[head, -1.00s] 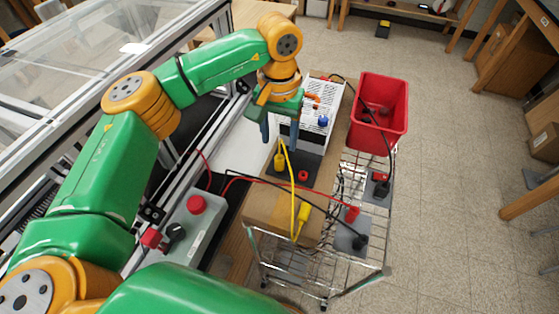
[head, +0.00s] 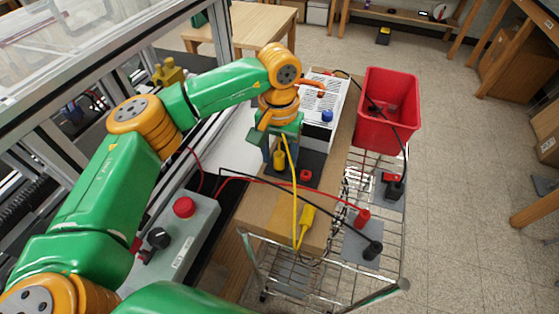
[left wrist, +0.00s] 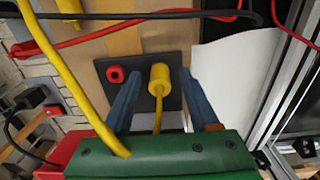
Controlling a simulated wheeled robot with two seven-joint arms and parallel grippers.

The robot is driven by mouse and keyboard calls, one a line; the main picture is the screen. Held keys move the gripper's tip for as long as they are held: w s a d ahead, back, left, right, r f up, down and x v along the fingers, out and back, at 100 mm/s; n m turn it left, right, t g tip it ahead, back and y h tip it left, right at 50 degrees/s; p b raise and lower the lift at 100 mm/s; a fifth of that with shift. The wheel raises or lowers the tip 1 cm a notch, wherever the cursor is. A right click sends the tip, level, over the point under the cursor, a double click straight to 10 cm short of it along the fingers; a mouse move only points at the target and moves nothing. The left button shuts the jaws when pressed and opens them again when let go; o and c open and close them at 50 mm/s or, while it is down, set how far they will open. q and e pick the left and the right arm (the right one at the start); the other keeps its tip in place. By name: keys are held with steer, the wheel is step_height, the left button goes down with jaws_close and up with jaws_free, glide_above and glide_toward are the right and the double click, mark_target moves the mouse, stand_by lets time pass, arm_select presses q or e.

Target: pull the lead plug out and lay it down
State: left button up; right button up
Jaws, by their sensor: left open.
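A yellow plug (head: 279,160) stands upright in a black socket plate (left wrist: 117,96), beside a red socket (head: 305,175). The plug also shows in the left wrist view (left wrist: 158,79). A yellow lead (head: 294,185) runs from it to a second yellow plug (head: 307,216) lying on the brown board. My left gripper (left wrist: 161,77) is open above the plate, its blue fingers on either side of the standing plug, with gaps visible on both sides. In the head view the hand partly hides the plate. My right gripper is not in view.
Red and black leads (head: 290,185) cross the brown board (head: 262,210) in front of the plate. A white vented box (head: 325,105) stands behind it. A red bin (head: 388,140) and wire cart are at the right. A grey box with a red button (head: 184,206) is at the left.

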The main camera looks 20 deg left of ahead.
mark_target(279, 154)
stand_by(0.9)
arm_select(q)
jaws_close()
steer(key=shift+r, duration=0.15)
stand_by(1.2)
steer(key=shift+r+p, duration=2.35)
steer(key=shift+r, duration=0.6)
steer(key=shift+f, duration=0.1)
